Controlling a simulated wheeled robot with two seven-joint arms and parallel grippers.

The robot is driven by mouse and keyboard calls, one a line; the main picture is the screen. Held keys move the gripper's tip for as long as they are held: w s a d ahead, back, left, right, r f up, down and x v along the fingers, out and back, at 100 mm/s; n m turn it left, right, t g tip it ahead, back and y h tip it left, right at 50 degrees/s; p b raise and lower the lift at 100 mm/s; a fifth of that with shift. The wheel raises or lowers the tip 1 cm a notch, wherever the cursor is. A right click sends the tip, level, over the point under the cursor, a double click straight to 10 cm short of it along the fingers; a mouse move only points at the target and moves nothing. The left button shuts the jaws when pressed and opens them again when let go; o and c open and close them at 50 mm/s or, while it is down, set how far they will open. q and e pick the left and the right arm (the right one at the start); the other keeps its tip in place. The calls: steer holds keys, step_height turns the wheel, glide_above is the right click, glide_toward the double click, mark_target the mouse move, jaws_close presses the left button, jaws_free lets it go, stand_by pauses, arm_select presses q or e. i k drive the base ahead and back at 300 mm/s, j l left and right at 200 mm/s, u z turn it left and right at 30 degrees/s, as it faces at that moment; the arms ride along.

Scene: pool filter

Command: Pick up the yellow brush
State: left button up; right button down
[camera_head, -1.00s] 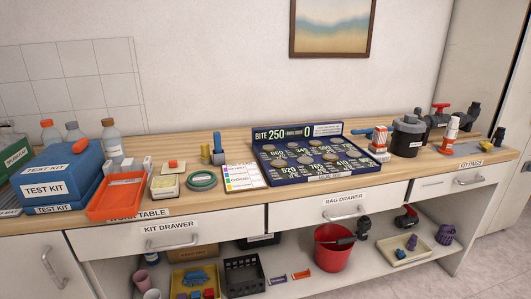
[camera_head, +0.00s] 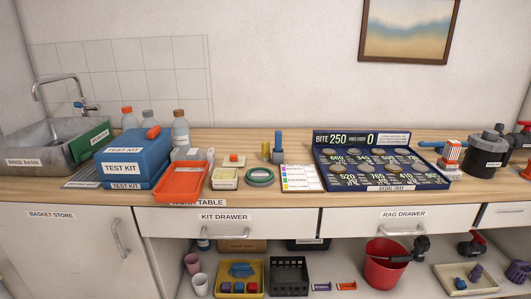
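No thing is clearly recognisable as a yellow brush. A small yellow upright item (camera_head: 265,150) stands at the back of the work table, left of a taller blue upright item (camera_head: 278,146). It is too small to tell whether it is a brush. Neither of my grippers is in view.
The wooden work table (camera_head: 228,143) holds blue test kit boxes (camera_head: 126,159), an orange tray (camera_head: 181,183), green tape (camera_head: 259,177) and a dark scoring board (camera_head: 380,187). A rinse basin (camera_head: 27,150) is at left. A red bucket (camera_head: 383,272) and a yellow tray (camera_head: 239,294) are on the lower shelf.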

mark_target(266, 154)
steer(key=i+l+u, duration=0.75)
steer(key=i+l, duration=0.2)
steer(key=i+l+u, duration=0.4)
steer(key=l, duration=0.25)
steer(key=k+j, duration=0.05)
